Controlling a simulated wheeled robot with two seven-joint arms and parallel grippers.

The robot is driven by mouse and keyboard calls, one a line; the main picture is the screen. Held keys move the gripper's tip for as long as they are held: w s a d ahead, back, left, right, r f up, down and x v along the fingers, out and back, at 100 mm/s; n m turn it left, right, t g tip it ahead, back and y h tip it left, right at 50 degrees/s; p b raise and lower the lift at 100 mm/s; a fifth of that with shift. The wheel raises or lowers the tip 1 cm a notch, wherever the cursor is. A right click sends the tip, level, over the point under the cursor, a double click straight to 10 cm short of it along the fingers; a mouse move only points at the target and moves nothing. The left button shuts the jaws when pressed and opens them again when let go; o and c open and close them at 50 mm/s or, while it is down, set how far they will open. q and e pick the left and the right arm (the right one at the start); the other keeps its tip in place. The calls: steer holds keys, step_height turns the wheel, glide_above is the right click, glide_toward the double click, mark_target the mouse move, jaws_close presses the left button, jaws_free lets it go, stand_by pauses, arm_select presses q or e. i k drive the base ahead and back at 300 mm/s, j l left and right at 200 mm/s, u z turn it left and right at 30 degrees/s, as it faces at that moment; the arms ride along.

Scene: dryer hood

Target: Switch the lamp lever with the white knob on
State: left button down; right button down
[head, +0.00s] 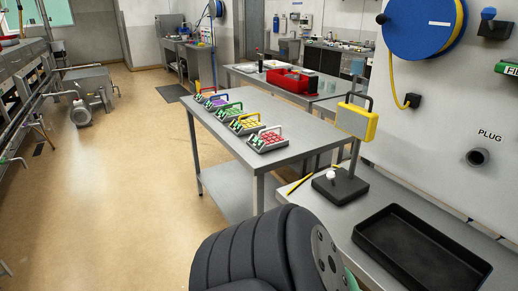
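A grey post rises from the base and carries a yellow lamp box (356,121) with a dark handle on top. I cannot tell whether the lamp is lit. A dark ribbed part of my arm (265,248) fills the bottom centre, in front of the bench and apart from the base. Neither gripper shows in the head view.
A black tray (421,250) lies on the bench right of the base. A yellow stick (300,184) lies to its left. A blue reel (424,24) and a plug socket (478,157) are on the wall.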

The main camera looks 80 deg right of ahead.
mark_target(331, 176)
steer(key=z, duration=3.2)
